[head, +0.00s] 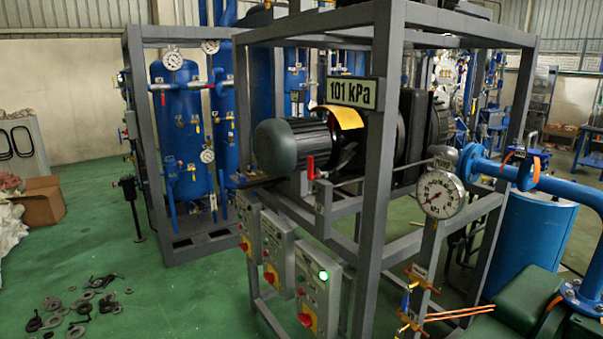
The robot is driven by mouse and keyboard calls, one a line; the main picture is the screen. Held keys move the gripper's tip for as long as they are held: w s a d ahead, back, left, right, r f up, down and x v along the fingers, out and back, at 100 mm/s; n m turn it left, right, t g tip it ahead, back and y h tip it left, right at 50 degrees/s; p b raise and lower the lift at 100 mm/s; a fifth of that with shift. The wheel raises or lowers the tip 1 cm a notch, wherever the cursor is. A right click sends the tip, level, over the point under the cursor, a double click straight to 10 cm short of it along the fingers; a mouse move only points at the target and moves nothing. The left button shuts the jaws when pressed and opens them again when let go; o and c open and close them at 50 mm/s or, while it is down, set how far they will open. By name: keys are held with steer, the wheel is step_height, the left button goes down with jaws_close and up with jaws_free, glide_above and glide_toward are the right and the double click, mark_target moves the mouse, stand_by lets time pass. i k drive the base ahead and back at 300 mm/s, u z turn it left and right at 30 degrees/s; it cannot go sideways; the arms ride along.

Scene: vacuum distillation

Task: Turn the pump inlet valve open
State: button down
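Two handles could belong to the pump inlet valve, and I cannot tell which. One is a small red handle (311,167), standing upright on a thin pipe in front of the dark motor (290,145). The other is an orange lever (536,168) on the large blue pipe (570,190) at the right. A round dial gauge (439,194) stands between them, below a small label that is hard to read. A sign (352,93) on the frame reads 101 kPa. My gripper is not in this view.
A grey steel frame (378,180) surrounds the motor and pump. Control boxes (317,285) with red knobs hang on its front; one shows a green light. Dark green machinery (535,290) fills the lower right. Loose black rings (80,305) lie on the green floor at left.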

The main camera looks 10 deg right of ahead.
mark_target(310, 168)
steer(key=u, duration=0.15)
steer(key=k, duration=0.85)
steer(key=u, duration=0.6)
steer(key=k, duration=0.55)
steer(key=u, duration=0.1)
steer(key=i, duration=1)
steer(key=u, duration=0.55)
steer(key=i, duration=0.65)
steer(key=u, duration=0.45)
